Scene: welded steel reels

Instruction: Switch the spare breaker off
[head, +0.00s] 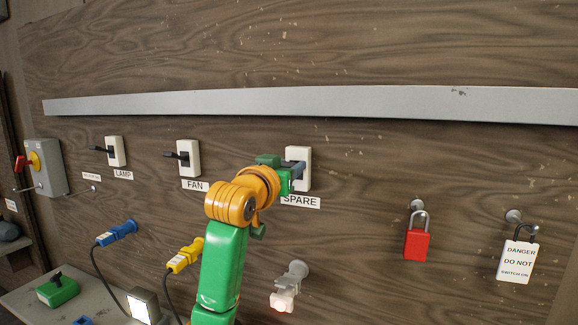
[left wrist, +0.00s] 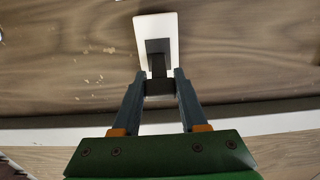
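The spare breaker (head: 304,155) is a white plate with a dark lever, above the SPARE label (head: 300,201) on the wooden board. My left gripper (head: 298,172) is in front of it and hides most of its lever in the head view. In the left wrist view, the white plate (left wrist: 157,27) is ahead and its dark lever (left wrist: 157,66) points toward me. The two grey fingers of my left gripper (left wrist: 160,84) lie on either side of the lever's end and appear to touch it. My right gripper is not in view.
The lamp breaker (head: 116,151) and fan breaker (head: 190,158) are to the left. A grey rail (head: 300,101) runs above. A red padlock (head: 416,243) and a danger tag (head: 517,262) hang at right. Blue (head: 117,232) and yellow (head: 186,256) plugs and a grey socket piece (head: 290,284) stick out below.

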